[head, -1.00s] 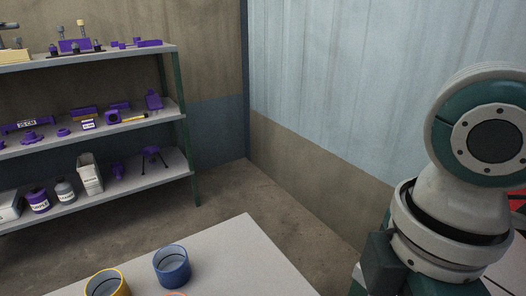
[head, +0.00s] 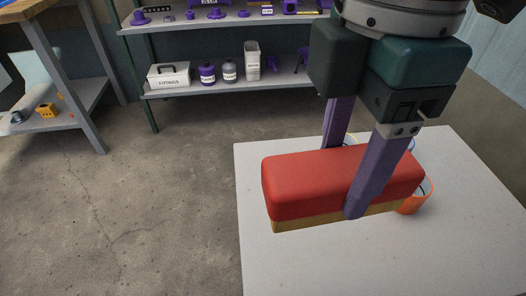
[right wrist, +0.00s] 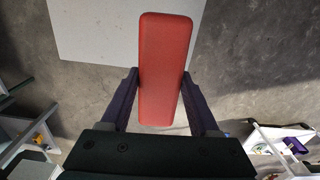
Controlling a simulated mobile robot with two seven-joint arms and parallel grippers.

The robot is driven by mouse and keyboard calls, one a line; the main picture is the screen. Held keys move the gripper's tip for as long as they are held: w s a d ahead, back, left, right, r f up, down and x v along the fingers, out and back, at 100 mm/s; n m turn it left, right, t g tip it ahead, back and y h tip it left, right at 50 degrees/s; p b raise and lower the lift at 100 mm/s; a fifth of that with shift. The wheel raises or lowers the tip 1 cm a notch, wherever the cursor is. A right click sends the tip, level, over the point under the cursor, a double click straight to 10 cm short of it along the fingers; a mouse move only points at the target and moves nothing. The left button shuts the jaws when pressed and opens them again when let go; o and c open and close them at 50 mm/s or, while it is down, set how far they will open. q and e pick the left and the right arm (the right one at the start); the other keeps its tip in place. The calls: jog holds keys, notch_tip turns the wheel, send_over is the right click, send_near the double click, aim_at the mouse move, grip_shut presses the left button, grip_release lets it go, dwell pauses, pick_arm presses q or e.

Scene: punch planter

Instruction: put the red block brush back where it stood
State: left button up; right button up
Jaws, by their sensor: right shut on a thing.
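The red block brush (head: 315,185) has a red body over a tan underside. It lies roughly level in my right gripper (head: 347,180), whose purple fingers are shut on its two long sides. In the head view it shows in front of the white table (head: 290,262); it looks held above the table, though the exact gap is hard to tell. The right wrist view shows the brush (right wrist: 165,70) between the fingers (right wrist: 160,92), its far end over the table's edge. The left gripper is not in view.
An orange cup (head: 417,197) stands on the table behind the brush, with other cups mostly hidden. A shelf (head: 200,85) with a fittings box (head: 169,76) and jars stands at the back. A wooden-topped bench (head: 62,60) is at the left. The table's front is clear.

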jog(key=shift+d, duration=0.2)
jog(key=shift+f, duration=0.25)
notch_tip(320, 180, down, 16)
jog(key=b, duration=0.5)
jog(key=shift+r+b, duration=0.15)
jog(key=shift+b, duration=0.15)
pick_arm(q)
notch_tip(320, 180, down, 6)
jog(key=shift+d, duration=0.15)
pick_arm(e)
jog(key=shift+f, duration=1.7)
jog(key=shift+f, duration=0.2)
jog(key=o, duration=1.3)
pick_arm(q)
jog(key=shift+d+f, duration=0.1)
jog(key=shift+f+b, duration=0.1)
jog(key=shift+b, duration=0.25)
